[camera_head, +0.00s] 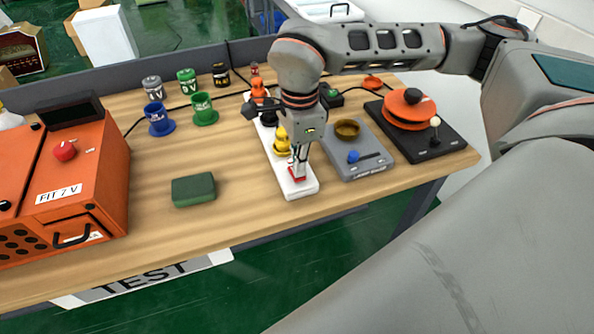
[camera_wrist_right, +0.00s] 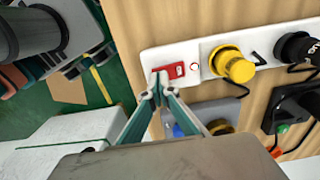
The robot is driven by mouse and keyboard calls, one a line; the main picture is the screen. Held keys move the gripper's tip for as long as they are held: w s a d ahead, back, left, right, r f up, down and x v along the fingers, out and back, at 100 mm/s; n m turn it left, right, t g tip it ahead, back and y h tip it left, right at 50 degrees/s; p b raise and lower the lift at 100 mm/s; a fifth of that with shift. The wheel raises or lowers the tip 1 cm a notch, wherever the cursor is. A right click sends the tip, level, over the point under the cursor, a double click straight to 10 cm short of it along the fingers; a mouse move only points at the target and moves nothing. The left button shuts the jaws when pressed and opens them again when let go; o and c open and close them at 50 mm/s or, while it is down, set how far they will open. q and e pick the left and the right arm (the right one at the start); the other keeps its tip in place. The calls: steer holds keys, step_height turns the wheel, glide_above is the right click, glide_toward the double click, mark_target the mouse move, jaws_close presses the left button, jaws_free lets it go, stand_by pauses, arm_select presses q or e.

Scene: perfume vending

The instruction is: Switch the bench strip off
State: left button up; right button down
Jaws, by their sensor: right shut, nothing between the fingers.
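The bench strip (camera_head: 305,190) is a long white power strip on the wooden bench, with a yellow plug (camera_head: 282,140) in it and darker and orange plugs farther back. Its red switch (camera_head: 297,175) is at the near end. In the right wrist view the switch (camera_wrist_right: 176,72) shows beside the yellow plug (camera_wrist_right: 234,66). My right gripper (camera_head: 299,164) is shut and empty, pointing down over the strip's near end. In the wrist view its fingertips (camera_wrist_right: 158,82) are at the switch's left end; I cannot tell whether they touch. The fingers partly hide the switch. My left gripper is not in view.
A grey scale (camera_head: 362,163) and a black device with an orange disc (camera_head: 406,110) stand right of the strip. A green block (camera_head: 194,190) lies left, with clear bench between. An orange machine (camera_head: 85,185) stands at far left; coloured cups and jars are behind.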

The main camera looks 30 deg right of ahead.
steer(key=shift+f+b, duration=0.35)
steer(key=shift+f, duration=0.3)
steer(key=shift+r, duration=0.15)
steer(key=shift+r+p, duration=1.4)
steer(key=shift+r, duration=0.4)
steer(key=shift+r+p, duration=1.15)
steer(key=shift+r, duration=0.5)
steer(key=shift+f, duration=0.1)
